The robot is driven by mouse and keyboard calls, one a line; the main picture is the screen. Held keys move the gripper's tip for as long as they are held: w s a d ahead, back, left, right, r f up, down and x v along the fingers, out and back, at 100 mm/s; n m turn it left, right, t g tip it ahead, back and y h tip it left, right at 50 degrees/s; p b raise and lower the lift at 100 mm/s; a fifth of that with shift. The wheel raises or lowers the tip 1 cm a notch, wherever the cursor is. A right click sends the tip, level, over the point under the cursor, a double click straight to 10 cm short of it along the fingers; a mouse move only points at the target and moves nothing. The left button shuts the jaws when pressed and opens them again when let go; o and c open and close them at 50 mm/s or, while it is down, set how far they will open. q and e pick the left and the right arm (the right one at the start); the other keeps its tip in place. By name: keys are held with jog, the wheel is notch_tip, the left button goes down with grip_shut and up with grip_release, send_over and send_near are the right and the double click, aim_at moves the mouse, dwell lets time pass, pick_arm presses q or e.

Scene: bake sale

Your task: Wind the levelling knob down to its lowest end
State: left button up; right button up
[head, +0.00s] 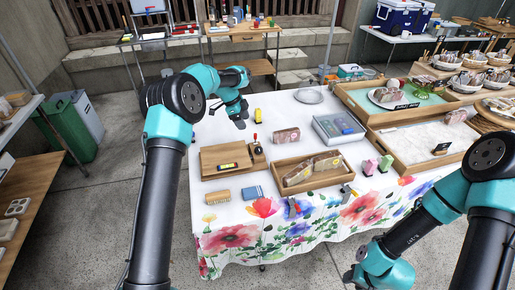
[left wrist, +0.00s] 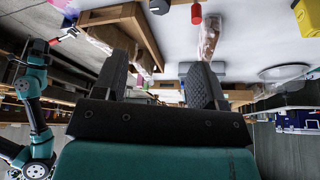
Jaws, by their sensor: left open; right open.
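I cannot say for sure which part is the levelling knob. A small dark piece (head: 258,149) with a red-topped part (head: 255,136) stands at the right end of a wooden board (head: 222,158). In the left wrist view, a black round piece (left wrist: 160,6) and a red piece (left wrist: 195,14) show at the top edge. My left gripper (head: 241,121) is open and empty, above the table's back left, behind these pieces and apart from them. My right gripper (head: 350,277) is low in front of the table; its fingers are hard to make out.
A wooden tray of wrapped loaves (head: 277,183) stands right of the board, with a wrapped loaf (head: 286,135) behind. A yellow object (head: 258,115) stands just right of my left gripper. A brush (head: 217,197) and blue item (head: 252,192) lie in front. White cloth shows between things.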

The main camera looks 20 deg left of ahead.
aim_at(258, 148)
pick_arm(q)
jog(key=x, duration=1.6)
jog(key=shift+c, duration=0.5)
jog(key=c, duration=0.8)
